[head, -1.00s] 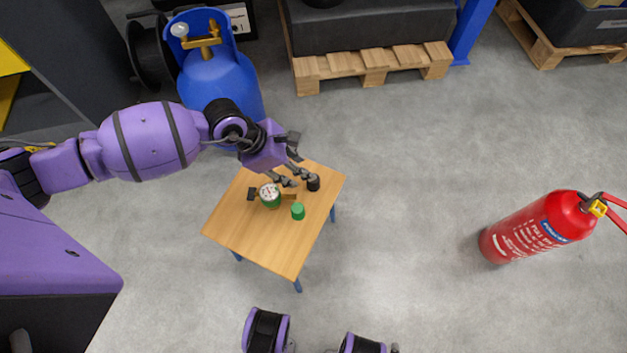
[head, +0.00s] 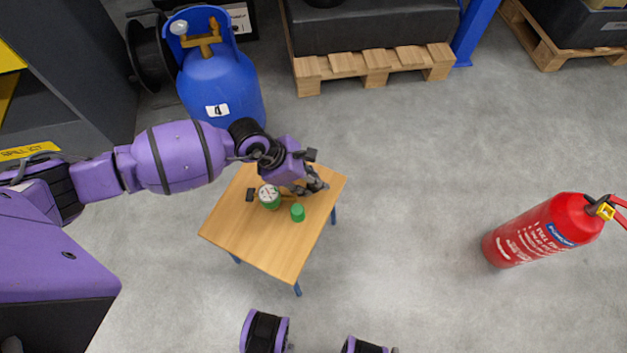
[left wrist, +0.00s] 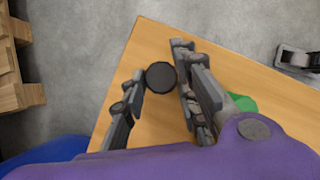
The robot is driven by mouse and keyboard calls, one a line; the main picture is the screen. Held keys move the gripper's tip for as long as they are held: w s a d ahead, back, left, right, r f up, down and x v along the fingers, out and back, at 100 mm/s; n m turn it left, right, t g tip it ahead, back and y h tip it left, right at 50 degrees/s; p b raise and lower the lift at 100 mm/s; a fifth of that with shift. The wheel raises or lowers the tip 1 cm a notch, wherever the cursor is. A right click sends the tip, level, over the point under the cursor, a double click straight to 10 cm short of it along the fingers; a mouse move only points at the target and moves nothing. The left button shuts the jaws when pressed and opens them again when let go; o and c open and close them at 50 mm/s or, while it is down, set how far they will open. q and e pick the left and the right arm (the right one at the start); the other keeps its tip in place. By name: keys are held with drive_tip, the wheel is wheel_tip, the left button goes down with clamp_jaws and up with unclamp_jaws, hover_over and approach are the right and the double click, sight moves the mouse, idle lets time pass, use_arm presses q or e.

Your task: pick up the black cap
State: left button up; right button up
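The black cap (left wrist: 161,77) shows in the left wrist view as a round dark disc on the wooden table (left wrist: 143,45). It lies between the two fingers of my left gripper (left wrist: 158,90), close to the right finger and with a small gap to the left one. The gripper is open around it. In the head view my left gripper (head: 312,186) is low over the table's back right part and hides the cap.
On the table (head: 270,250) in the head view are a green cap (head: 298,213), a round gauge with a green rim (head: 269,195) and a small black block (head: 250,195). A blue gas cylinder (head: 225,90) stands behind. A red extinguisher (head: 545,232) stands right on clear floor.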

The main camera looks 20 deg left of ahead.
use_arm(q)
drive_tip(key=shift+w+a+f, duration=0.1)
drive_tip(key=shift+a, duration=0.1)
drive_tip(key=shift+c, duration=0.6)
drive_tip(key=shift+r, duration=0.5)
wheel_tip(320, 180, up, 3)
drive_tip(key=shift+w+f+p, duration=0.1)
drive_tip(key=shift+f+p, duration=0.05)
drive_tip(key=shift+p, duration=0.5)
drive_tip(key=s+r+p, duration=0.2)
drive_tip(key=s+r, duration=0.2)
drive_tip(key=s, duration=0.3)
drive_tip(key=s+d+r+p, duration=0.1)
drive_tip(key=s+r, duration=0.4)
drive_tip(key=s, duration=0.2)
drive_tip(key=shift+d+r+p, duration=0.2)
drive_tip(key=shift+p, duration=0.2)
